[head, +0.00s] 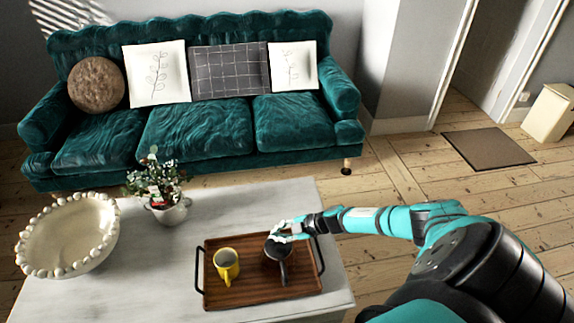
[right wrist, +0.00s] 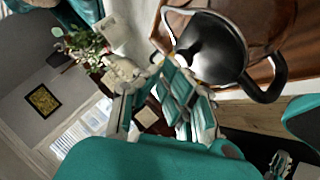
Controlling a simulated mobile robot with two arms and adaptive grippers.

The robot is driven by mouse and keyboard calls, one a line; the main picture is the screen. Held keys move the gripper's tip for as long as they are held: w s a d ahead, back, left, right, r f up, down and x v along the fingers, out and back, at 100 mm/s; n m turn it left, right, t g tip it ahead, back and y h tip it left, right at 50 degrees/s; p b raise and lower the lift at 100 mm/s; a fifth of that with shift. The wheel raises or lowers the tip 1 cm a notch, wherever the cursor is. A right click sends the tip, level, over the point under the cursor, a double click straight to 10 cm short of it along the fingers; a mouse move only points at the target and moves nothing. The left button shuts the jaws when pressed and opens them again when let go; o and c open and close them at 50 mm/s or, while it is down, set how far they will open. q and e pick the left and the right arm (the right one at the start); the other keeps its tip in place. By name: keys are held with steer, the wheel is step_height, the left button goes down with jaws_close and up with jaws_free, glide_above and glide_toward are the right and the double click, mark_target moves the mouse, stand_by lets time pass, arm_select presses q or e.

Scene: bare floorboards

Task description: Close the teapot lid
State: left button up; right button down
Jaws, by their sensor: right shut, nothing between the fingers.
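The dark teapot (head: 279,251) stands on the right part of a wooden tray (head: 235,291), its black handle toward the front. In the right wrist view the teapot (right wrist: 228,42) is close, with a shiny dark rounded top and its black handle at the right. I cannot tell clearly how the lid sits. My right gripper (head: 281,233) is at the teapot's far upper side; its fingers (right wrist: 168,72) are shut with nothing held, very near the teapot top. Whether they touch it is unclear. My left gripper is not in view.
A yellow mug (head: 227,267) stands on the tray left of the teapot. A potted plant (head: 160,190) and a large beaded bowl (head: 68,236) stand on the white table (head: 150,285). A green sofa (head: 195,130) is behind. The table front left is clear.

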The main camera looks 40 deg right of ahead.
steer(key=shift+w+f, duration=0.15)
steer(key=shift+f, duration=0.05)
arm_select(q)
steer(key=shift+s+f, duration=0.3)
arm_select(e)
steer(key=shift+d, duration=0.1)
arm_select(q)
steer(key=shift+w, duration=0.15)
arm_select(e)
step_height(320, 180, up, 5)
steer(key=p, duration=0.4)
steer(key=shift+p, duration=0.3)
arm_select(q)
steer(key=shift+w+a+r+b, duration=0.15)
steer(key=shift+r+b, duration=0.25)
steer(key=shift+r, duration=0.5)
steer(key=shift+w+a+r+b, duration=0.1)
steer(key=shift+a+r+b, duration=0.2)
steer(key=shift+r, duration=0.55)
arm_select(e)
steer(key=s+d+r, duration=0.3)
steer(key=d+r, duration=0.3)
steer(key=shift+s, duration=0.4)
